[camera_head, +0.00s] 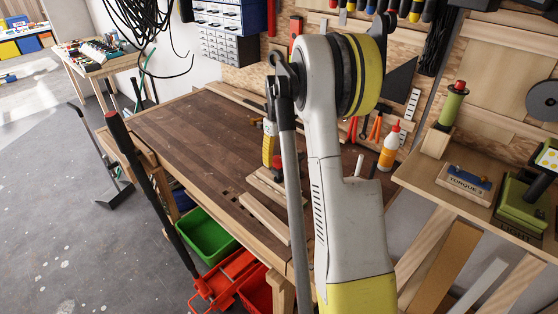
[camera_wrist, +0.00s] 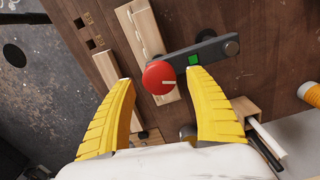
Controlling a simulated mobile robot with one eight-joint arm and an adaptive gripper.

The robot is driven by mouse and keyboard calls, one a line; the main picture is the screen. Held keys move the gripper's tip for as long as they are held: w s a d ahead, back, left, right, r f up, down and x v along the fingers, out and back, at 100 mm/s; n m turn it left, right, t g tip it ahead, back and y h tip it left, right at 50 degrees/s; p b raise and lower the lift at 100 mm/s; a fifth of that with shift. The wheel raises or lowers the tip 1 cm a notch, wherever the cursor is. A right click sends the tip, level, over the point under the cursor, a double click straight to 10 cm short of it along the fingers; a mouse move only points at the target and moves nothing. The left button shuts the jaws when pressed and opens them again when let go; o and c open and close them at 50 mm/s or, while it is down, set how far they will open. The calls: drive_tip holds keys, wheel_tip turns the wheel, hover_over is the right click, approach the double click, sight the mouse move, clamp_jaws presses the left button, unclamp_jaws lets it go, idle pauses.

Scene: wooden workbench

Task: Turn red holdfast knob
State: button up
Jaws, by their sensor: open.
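The red holdfast knob (camera_wrist: 159,77) shows in the wrist view as a round red cap with a pale line on its face. It sits at the left end of a dark grey bar (camera_wrist: 205,52) that has a green square on it. My gripper (camera_wrist: 160,80) is open, with one yellow finger to the left of the knob and one to the right. The knob appears between the fingertips, with gaps at both sides; the depth between them is hard to tell.
The wooden workbench (camera_head: 185,125) carries wooden strips (camera_head: 265,216) near its front edge. An orange and white bottle (camera_head: 389,148) stands toward the back right. A green bin (camera_head: 207,236) is below the front edge. A shelf to the right holds a torque box (camera_head: 465,182).

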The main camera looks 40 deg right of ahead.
sight(278, 159)
wheel_tip(278, 159, up, 11)
drive_tip(key=shift+f, duration=0.1)
idle(0.4)
drive_tip(key=s+a+r+n+t+h+b, duration=0.15)
drive_tip(key=s+a+n, duration=0.25)
drive_tip(key=a+n, duration=0.6)
drive_tip(key=s+a+r+n+t+y+b, duration=0.1)
drive_tip(key=s+a+r+n+t, duration=0.15)
drive_tip(key=a+n, duration=0.7)
drive_tip(key=s+a+f+n+t+b, duration=0.1)
drive_tip(key=s+a+f+n, duration=0.2)
drive_tip(key=s+a+n, duration=0.3)
drive_tip(key=s+a+f+n+t+b, duration=0.1)
drive_tip(key=s+a+f+n+t, duration=0.1)
drive_tip(key=s+a+n, duration=0.5)
drive_tip(key=a+f+n, duration=0.1)
drive_tip(key=a+n, duration=0.1)
drive_tip(key=n, duration=0.2)
drive_tip(key=shift+s+f, duration=0.15)
drive_tip(key=shift+f, duration=0.25)
